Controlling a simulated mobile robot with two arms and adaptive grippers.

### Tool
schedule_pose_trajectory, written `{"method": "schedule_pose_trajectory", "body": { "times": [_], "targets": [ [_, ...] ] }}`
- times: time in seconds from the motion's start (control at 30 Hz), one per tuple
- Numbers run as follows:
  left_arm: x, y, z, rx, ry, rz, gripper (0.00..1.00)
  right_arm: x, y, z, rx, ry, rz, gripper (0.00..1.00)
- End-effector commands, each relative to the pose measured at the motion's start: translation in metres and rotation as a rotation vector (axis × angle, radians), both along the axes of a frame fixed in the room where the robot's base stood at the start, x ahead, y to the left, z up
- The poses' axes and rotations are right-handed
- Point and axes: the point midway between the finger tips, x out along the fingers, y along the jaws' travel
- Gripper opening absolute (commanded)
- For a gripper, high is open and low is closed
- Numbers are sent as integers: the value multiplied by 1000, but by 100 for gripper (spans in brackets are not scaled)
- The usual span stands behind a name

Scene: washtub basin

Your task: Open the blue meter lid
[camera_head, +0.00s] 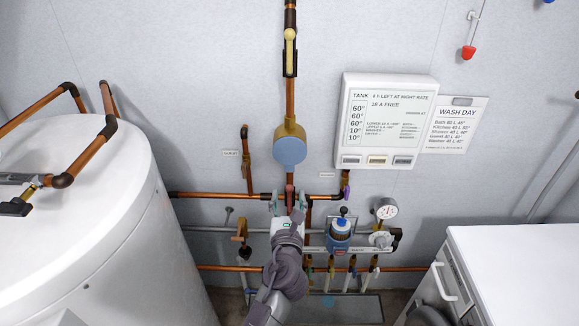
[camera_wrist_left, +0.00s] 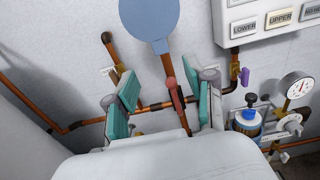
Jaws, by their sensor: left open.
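The blue meter lid (camera_head: 290,152) is a round, flat disc, shut on a brass meter body (camera_head: 291,127) on the vertical copper pipe. The lid also shows at the top of the left wrist view (camera_wrist_left: 150,20), partly cut off by the frame edge. My left gripper (camera_head: 288,198) is just below the lid in the head view, apart from it. In the left wrist view its two teal fingers (camera_wrist_left: 163,92) are spread with nothing held between them; a red pipe piece shows behind the gap. My right gripper is not seen.
A white control panel (camera_head: 386,122) hangs right of the meter. Copper pipes (camera_head: 215,194), a blue-capped device (camera_head: 341,232) and a pressure gauge (camera_head: 385,208) sit below. A white tank (camera_head: 90,220) fills the left, a white cabinet (camera_head: 520,270) the lower right.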

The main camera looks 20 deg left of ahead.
Motion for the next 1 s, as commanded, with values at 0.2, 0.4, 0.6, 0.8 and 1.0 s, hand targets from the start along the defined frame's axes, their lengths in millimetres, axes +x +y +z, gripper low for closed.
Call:
{"method": "schedule_pose_trajectory", "body": {
  "times": [0.2, 0.4, 0.6, 0.8, 1.0],
  "targets": [
    [47, 13, 1, -1, -1, 0, 54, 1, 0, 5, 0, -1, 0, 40],
    [84, 24, 1, -3, -1, -2, 54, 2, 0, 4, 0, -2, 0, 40],
    [106, 30, 0, -4, 0, -2, 54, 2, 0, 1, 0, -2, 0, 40],
    [112, 32, 0, -4, 1, -2, 54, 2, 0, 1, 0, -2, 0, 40],
    [112, 32, 0, -4, 1, -2, 52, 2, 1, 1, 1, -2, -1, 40]
  ]
}}
